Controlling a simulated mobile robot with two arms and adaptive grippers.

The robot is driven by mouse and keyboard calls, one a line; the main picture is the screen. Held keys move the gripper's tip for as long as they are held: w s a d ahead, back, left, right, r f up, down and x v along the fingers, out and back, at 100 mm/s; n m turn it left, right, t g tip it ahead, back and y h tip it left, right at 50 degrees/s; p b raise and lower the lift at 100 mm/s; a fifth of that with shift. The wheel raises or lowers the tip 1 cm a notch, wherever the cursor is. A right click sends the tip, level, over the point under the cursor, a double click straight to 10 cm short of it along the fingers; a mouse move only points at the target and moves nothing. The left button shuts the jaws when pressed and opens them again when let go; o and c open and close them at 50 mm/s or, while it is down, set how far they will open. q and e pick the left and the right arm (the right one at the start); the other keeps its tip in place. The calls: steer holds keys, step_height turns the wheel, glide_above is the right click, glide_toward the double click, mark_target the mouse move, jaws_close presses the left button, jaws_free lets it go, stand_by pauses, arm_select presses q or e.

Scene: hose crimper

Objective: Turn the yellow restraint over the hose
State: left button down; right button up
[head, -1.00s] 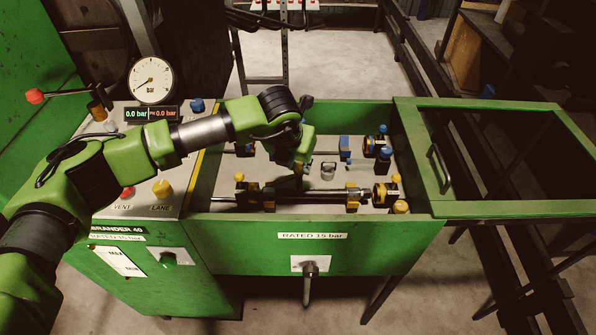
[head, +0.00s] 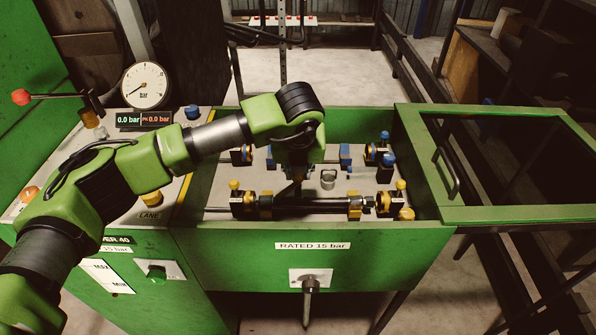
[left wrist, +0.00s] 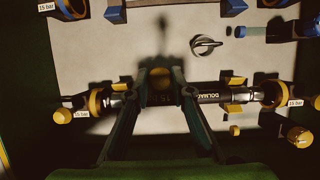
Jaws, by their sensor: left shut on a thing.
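A black hose (head: 318,204) lies across the front lane of the green bench, between black-and-yellow end fittings; it also shows in the left wrist view (left wrist: 209,97) with white lettering. My left gripper (head: 293,190) points down over the middle of this hose. In the left wrist view its two dark fingers (left wrist: 164,84) are close together on a yellow piece (left wrist: 160,98), which looks like the restraint. The fingers and arm hide much of it, and I cannot tell its exact angle to the hose. My right gripper is not in view.
A second lane with blue-capped fittings (head: 384,160) lies behind. The green framed lid (head: 432,209) is open at the right. A gauge (head: 144,85) and control panel are at the left, close to my arm.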

arm_select(q)
steer(key=c, duration=1.8)
jaws_free()
steer(key=shift+r, duration=0.1)
steer(key=v, duration=1.1)
steer(key=shift+s+r, duration=0.15)
steer(key=shift+r, duration=0.25)
